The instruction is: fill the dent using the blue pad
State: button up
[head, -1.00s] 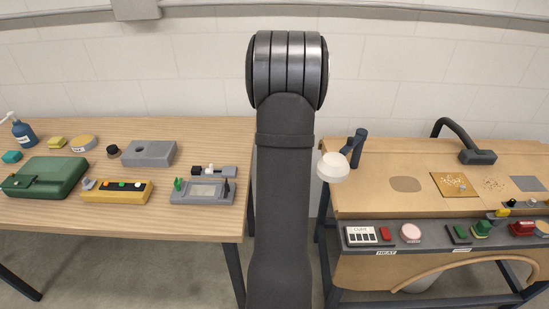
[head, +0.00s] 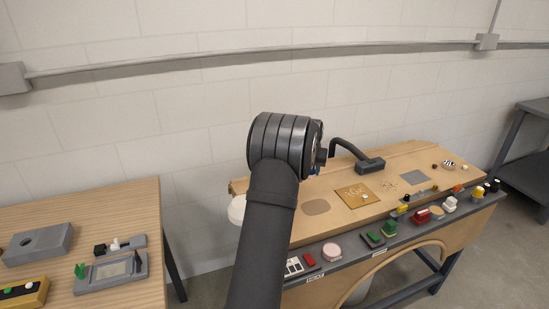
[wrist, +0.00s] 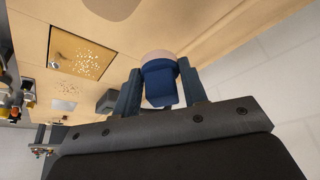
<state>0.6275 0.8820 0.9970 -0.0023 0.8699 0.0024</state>
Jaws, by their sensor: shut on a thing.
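In the wrist view my gripper (wrist: 158,78) is shut on the blue pad (wrist: 161,88), a blue block with a pale rounded end that points away from the jaws. In the head view my wrist hides most of the gripper. A smooth darker oval patch (head: 316,207) lies on the left part of the tan workbench (head: 335,225); its edge also shows at the top of the wrist view (wrist: 112,8). I cannot tell its depth. The pad is held above the bench, apart from the patch.
A square plate with pale chips (head: 356,195), scattered bits (head: 388,185) and a grey square (head: 414,177) lie right of the patch. A dark curved-arm fixture (head: 369,165) stands behind. A front rail (head: 345,247) carries several coloured pads and buttons. A wooden table (head: 90,220) stands left.

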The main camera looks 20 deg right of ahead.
jog(key=m, duration=0.2)
send_over(331, 203)
jog(key=a, duration=0.1)
notch_tip(331, 203, down, 3)
jog(key=shift+h, duration=0.3)
jog(key=shift+a+f, duration=0.2)
jog(key=shift+f, duration=3.5)
jog(key=shift+a+f, duration=0.1)
jog(key=shift+a, duration=5.25)
jog(key=shift+d, duration=5.5)
jog(key=shift+s, duration=0.4)
jog(key=shift+a, duration=5.25)
jog(key=shift+d, duration=5.3)
notch_tip(331, 203, up, 8)
jog(key=shift+a, duration=0.1)
jog(key=shift+s, duration=0.15)
